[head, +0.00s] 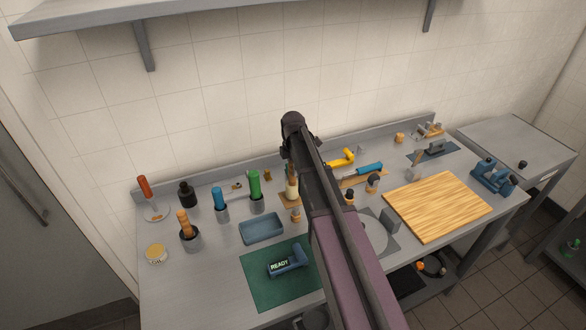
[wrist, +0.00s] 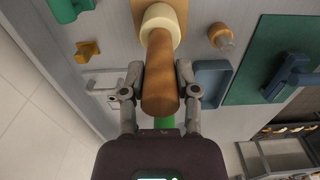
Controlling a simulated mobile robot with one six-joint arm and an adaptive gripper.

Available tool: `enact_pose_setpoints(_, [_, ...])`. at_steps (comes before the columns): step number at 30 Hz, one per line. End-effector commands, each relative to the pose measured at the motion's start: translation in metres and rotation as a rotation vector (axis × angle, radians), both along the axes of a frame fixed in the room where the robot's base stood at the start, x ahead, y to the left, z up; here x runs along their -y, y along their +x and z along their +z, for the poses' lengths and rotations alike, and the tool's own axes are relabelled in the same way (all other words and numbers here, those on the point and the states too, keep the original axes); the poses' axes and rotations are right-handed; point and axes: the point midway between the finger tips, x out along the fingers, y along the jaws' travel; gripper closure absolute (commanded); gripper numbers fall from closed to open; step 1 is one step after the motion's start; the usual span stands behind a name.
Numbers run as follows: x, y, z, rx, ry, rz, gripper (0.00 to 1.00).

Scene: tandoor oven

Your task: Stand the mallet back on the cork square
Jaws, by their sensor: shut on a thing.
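The mallet has a brown wooden handle (wrist: 160,90) and a cream head (wrist: 165,20). In the wrist view my gripper (wrist: 161,78) is shut around the handle, one finger on each side. The handle points toward the wrist camera and the head is at the far end. The tan cork square (wrist: 139,12) shows partly behind the head. In the head view the mallet's cream head (head: 292,188) is down over the cork square (head: 286,199), close beside my arm. My arm hides my gripper there. I cannot tell whether the head touches the cork.
A small orange-topped shaker (head: 296,215) stands just in front of the cork. A blue tray (head: 262,229) and a green-handled tool (head: 255,186) in a grey cup are to the left. A green mat (head: 262,296) with a blue READY device lies in front. A wooden board (head: 437,205) is at right.

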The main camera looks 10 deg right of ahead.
Motion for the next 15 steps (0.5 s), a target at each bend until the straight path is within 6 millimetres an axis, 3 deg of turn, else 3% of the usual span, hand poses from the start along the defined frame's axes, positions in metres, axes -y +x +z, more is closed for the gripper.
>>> enact_pose_setpoints(15, [0.0000, 0.0000, -0.0111, 0.000, 0.000, 0.000, 1.00])
